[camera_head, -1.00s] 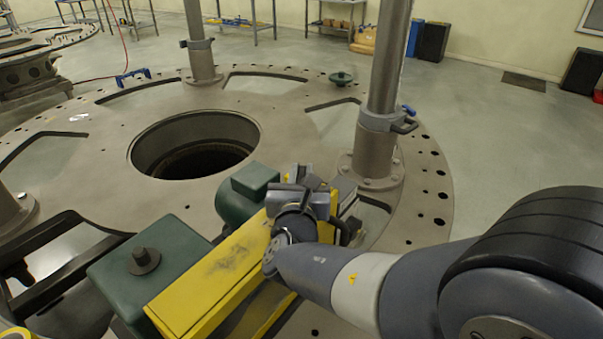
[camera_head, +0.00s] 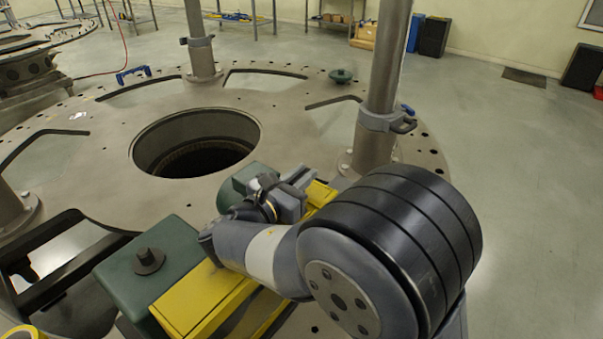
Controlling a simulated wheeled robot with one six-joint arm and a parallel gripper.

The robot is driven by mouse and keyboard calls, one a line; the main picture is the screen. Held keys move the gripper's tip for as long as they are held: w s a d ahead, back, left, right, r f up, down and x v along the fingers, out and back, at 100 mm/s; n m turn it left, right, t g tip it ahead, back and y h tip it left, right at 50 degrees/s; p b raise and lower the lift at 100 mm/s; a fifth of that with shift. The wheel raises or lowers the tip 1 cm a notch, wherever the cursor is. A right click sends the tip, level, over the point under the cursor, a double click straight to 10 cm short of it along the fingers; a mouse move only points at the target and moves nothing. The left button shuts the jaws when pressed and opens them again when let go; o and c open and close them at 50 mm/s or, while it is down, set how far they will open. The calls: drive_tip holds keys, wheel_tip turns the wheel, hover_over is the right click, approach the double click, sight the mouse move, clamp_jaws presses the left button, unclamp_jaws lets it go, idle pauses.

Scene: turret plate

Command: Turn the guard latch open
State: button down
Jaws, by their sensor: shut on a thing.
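The long yellow guard (camera_head: 200,300) lies over the machine in the lower middle, between a green box (camera_head: 165,255) and a green motor housing (camera_head: 235,185). My gripper (camera_head: 300,178) is at the far end of the yellow guard, seen from behind and tilted. My wrist and forearm cover part of the guard. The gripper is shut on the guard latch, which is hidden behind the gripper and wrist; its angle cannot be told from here.
The large round turret plate (camera_head: 110,125) has a wide round hole (camera_head: 195,140) in its middle. A thick grey post (camera_head: 385,90) with a clamp collar stands just beyond my gripper, to the right. Another post (camera_head: 198,45) stands farther back. Open floor lies to the right.

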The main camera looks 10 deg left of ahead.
idle(0.4)
drive_tip(key=c, duration=1.4)
unclamp_jaws()
drive_tip(key=shift+o, duration=0.2)
drive_tip(key=b+v, duration=0.2)
drive_tip(key=v, duration=0.8)
drive_tip(key=shift+s+a, duration=0.25)
drive_tip(key=shift+s, duration=0.05)
drive_tip(key=shift+h, duration=0.3)
drive_tip(key=p+x, duration=0.2)
drive_tip(key=x, duration=0.9)
drive_tip(key=shift+s+f+y, duration=0.1)
drive_tip(key=shift+y, duration=0.4)
drive_tip(key=shift+a, duration=0.1)
